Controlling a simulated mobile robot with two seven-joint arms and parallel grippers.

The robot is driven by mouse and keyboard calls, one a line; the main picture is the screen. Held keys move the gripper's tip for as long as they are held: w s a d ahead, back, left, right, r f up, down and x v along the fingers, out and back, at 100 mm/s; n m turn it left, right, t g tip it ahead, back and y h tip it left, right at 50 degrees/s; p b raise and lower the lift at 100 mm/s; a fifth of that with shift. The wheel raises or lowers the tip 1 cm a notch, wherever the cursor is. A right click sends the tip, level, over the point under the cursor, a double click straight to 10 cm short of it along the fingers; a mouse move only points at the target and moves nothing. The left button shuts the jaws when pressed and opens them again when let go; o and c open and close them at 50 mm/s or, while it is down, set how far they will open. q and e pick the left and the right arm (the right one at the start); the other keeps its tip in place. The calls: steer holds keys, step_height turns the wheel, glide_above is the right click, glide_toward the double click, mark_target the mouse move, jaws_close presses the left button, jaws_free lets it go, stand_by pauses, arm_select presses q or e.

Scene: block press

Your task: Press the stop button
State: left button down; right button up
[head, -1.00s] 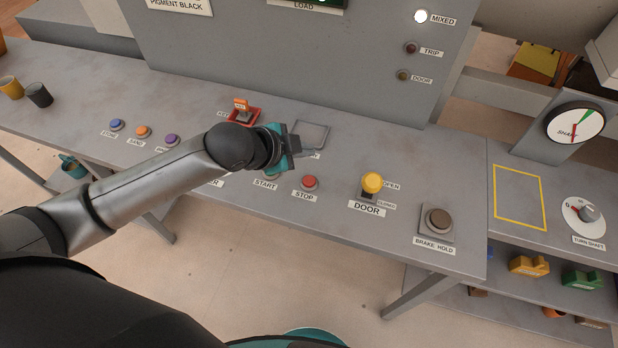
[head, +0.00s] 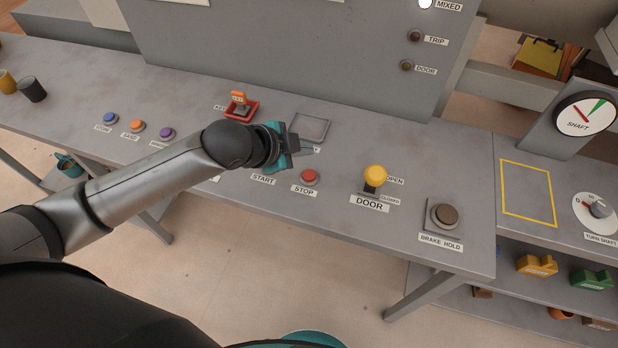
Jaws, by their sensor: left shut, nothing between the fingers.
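The red stop button (head: 309,177) sits on the grey bench top, above its STOP label (head: 304,190). My left gripper (head: 294,148) is shut and empty. In the picture it shows just above and left of the stop button, apart from it. I cannot tell its height above the bench. The START label (head: 263,180) shows below the gripper; its button is hidden behind the gripper. My right gripper is not in view.
A yellow door knob (head: 374,175) and a brown brake hold button (head: 444,215) are to the right. A red key tray (head: 241,109) and an empty square frame (head: 310,127) lie behind the gripper. The MIXED lamp (head: 425,3) is lit.

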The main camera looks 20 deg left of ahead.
arm_select(q)
steer(key=b, duration=0.5)
glide_above(304, 177)
step_height(304, 177, down, 5)
steer(key=shift+f, duration=0.45)
stand_by(1.4)
steer(key=shift+f, duration=0.4)
steer(key=shift+f, duration=0.55)
stand_by(0.6)
steer(key=shift+r, duration=0.1)
steer(key=shift+r+p, duration=0.85)
steer(key=shift+p, duration=0.5)
